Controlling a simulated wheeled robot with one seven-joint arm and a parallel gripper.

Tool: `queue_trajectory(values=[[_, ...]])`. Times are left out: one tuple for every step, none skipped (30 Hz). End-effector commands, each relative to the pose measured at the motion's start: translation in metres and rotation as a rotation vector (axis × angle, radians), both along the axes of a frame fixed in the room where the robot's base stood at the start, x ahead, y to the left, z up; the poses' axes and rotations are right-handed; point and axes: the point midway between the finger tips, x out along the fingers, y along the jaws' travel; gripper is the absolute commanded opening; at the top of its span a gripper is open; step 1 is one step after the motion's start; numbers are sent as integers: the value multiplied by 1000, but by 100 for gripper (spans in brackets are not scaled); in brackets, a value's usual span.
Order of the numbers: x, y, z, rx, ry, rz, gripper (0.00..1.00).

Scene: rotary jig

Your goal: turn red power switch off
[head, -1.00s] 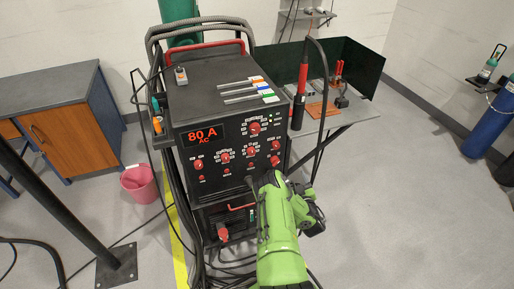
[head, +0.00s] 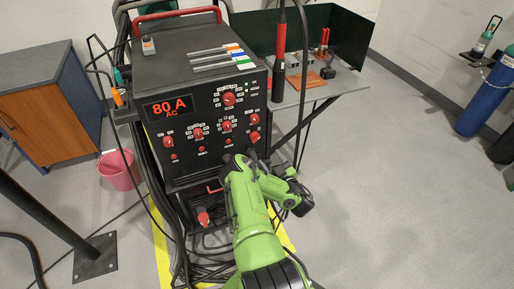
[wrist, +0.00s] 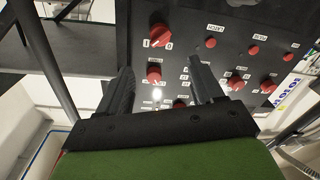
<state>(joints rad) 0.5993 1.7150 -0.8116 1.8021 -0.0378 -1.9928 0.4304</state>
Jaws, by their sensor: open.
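The red power switch (head: 253,137) is a round knob at the lower right of the black machine's front panel. It also shows in the wrist view (wrist: 160,35), at the top, with white 1 and 0 marks beside it. I cannot tell which mark it points at. My gripper (head: 243,158) is just in front of and below the panel's lower right part. In the wrist view my gripper (wrist: 161,70) has its two dark fingers apart and nothing between them that it holds. The switch appears beyond the fingertips, and no contact shows.
A torch (head: 280,65) hangs at the machine's right. A work table (head: 345,88) stands behind right.

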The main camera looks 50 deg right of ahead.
Motion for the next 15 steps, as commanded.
queue_trajectory(values=[[6,-2,-7,-3,0,5,66],[8,-3,-8,-3,1,4,66],[11,-5,-8,-3,1,3,66],[14,-6,-7,-4,0,4,66],[16,-7,-7,-4,0,4,66],[19,-9,-7,-3,-1,2,66],[22,-9,-7,-3,-2,1,66],[30,-13,-4,-4,-4,4,66],[39,-18,-3,-4,-5,5,66],[46,-22,-2,-4,-5,5,66],[53,-25,-2,-3,-6,5,66],[62,-30,-2,-3,-6,5,66],[69,-33,-1,-3,-6,5,66],[75,-37,-2,-3,-6,5,66],[83,-41,-2,-3,-5,4,66]])
